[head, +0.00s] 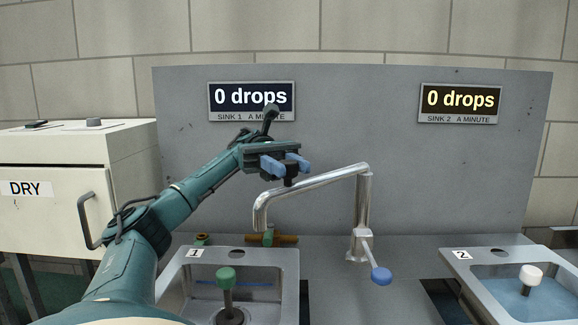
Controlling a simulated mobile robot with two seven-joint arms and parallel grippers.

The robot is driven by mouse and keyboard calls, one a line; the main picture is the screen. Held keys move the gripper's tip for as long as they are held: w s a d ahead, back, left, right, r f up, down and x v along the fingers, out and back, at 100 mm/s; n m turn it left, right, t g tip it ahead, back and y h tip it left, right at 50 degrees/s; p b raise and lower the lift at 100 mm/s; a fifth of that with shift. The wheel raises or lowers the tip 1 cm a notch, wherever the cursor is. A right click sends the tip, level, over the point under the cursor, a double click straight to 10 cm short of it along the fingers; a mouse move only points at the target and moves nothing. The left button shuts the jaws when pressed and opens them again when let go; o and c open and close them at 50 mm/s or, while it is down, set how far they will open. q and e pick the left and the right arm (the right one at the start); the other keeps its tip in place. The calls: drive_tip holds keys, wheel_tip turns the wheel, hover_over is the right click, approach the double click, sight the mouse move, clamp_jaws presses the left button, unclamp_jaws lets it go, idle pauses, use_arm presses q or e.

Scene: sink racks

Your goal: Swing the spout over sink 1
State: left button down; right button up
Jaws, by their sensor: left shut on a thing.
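The chrome spout (325,178) runs left from its upright post (362,215), and its bent-down outlet hangs at the left end. In the head view the outlet appears above the back right part of sink 1 (291,275), which bears a "1" label. My left gripper (285,166) is at the spout's horizontal pipe, left of its middle, and is shut on it; the exact contact is partly hidden by the fingers. A lever with a blue knob (381,276) sticks out from the post's base. My right gripper is not in view.
Sink 2 (475,287) with a white-knobbed plug (530,277) stands at the right. A green-knobbed plug (226,277) stands in sink 1. A grey back panel (350,110) carries two displays reading "0 drops". A white cabinet marked DRY (50,160) stands at the left.

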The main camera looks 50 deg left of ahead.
use_arm(q)
drive_tip(key=shift+a, duration=0.1)
drive_tip(key=c, duration=1.5)
unclamp_jaws()
drive_tip(key=o, duration=0.4)
drive_tip(key=shift+a, duration=0.1)
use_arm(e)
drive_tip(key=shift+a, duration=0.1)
use_arm(q)
drive_tip(key=shift+r, duration=0.1)
wheel_tip(320, 180, up, 9)
drive_tip(key=p, duration=0.4)
drive_tip(key=shift+p, duration=0.3)
drive_tip(key=shift+r+p, duration=0.35)
drive_tip(key=shift+r, duration=0.1)
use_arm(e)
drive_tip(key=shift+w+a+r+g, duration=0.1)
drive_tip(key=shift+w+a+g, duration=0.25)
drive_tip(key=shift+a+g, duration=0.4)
use_arm(q)
drive_tip(key=shift+f, duration=0.1)
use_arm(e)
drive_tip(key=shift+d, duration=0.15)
